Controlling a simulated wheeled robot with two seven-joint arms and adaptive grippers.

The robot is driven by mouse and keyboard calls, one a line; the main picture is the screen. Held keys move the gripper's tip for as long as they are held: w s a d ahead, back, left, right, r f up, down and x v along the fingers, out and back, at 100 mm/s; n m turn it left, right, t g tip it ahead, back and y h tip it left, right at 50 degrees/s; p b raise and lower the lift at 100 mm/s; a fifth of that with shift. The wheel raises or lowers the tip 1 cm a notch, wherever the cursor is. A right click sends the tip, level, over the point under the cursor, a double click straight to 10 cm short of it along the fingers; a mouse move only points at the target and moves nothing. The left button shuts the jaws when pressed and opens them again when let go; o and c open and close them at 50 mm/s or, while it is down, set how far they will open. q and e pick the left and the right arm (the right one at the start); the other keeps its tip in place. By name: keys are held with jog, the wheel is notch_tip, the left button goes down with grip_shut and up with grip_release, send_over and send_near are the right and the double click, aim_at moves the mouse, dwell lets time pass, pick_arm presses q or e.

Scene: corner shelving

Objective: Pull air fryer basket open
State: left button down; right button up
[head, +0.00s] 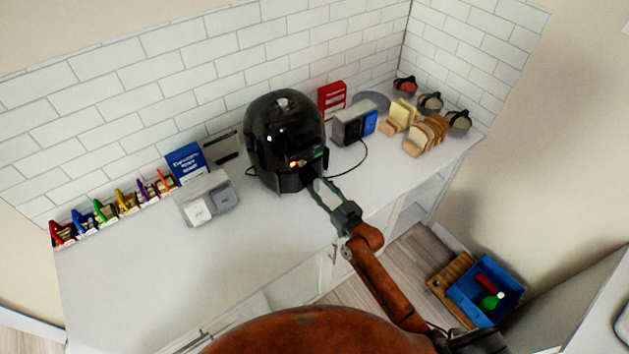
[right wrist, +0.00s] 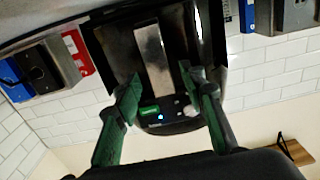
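The black, rounded air fryer (head: 285,125) stands on the white counter against the tiled wall. In the right wrist view the fryer front fills the upper middle, with a pale metallic strip (right wrist: 153,62) that looks like the basket handle. My right gripper (right wrist: 160,88) is open, its green fingertips on either side of that strip with gaps visible. Whether the tips touch the fryer front is unclear. My left gripper is not in view.
A toaster (head: 354,124) with a cord stands to the right of the fryer, near bread slices (head: 426,135) and jars. A grey two-part container (head: 208,199) stands to the left. The counter (head: 130,285) is clear at the front left. A blue crate (head: 484,292) is on the floor.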

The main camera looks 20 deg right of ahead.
aim_at(317, 183)
jog(key=shift+x, duration=1.2)
jog(key=shift+w+a, duration=0.1)
jog(key=shift+w, duration=0.25)
jog(key=c, duration=0.7)
grip_shut()
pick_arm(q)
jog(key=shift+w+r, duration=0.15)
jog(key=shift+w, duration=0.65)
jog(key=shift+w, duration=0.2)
